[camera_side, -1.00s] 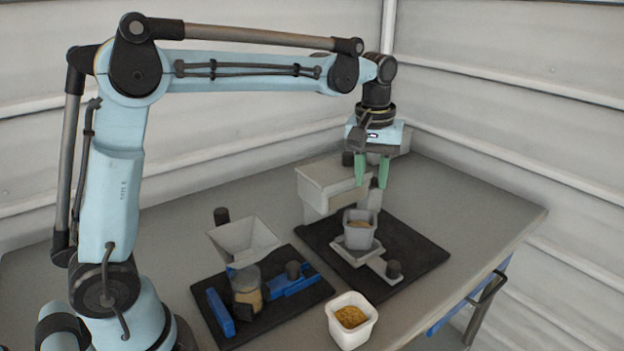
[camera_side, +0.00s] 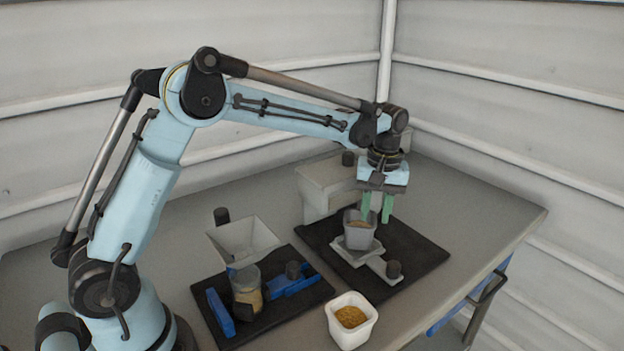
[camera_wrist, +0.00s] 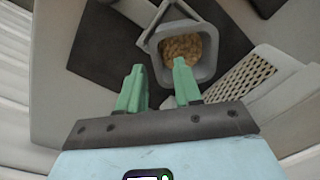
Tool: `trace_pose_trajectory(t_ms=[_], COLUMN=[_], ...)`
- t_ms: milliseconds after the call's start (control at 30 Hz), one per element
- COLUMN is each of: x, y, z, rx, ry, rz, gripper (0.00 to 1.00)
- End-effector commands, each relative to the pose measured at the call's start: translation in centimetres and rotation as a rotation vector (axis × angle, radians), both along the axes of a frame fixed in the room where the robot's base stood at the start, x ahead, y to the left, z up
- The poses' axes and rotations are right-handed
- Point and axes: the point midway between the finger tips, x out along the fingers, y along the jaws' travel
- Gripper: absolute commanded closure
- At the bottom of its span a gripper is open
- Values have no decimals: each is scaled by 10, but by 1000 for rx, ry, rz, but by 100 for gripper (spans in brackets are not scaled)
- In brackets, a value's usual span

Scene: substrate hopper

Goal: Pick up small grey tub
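The small grey tub (camera_side: 359,231) stands upright on a pale platform of the device on the right black mat. It holds tan grains, seen from above in the wrist view (camera_wrist: 207,67). My gripper (camera_side: 376,219) has green fingers, spread apart and pointing down just behind and to the right of the tub's rim. In the wrist view my gripper (camera_wrist: 158,76) is open, with the right fingertip near the tub's near rim and the left one off to its left. Nothing is held between the fingers. I cannot tell whether a finger touches the rim.
A grey hopper box (camera_side: 328,182) stands close behind the tub. A white tub of grains (camera_side: 351,319) sits at the table's front. A white funnel (camera_side: 243,243), a jar (camera_side: 247,289) and blue parts (camera_side: 292,284) stand on the left mat. The table's right side is clear.

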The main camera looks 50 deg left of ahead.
Motion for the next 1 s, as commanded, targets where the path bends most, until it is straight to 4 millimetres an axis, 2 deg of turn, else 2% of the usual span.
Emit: trace_pose_trajectory(t_ms=[333,633,867,1000], x=[-3,-3,-3,-3], y=[0,0,0,0], z=[-44,-48,-48,-48], rx=[1,1,1,1], ry=[-1,-1,-1,-1], rz=[0,0,0,0], gripper=[66,66,100,100])
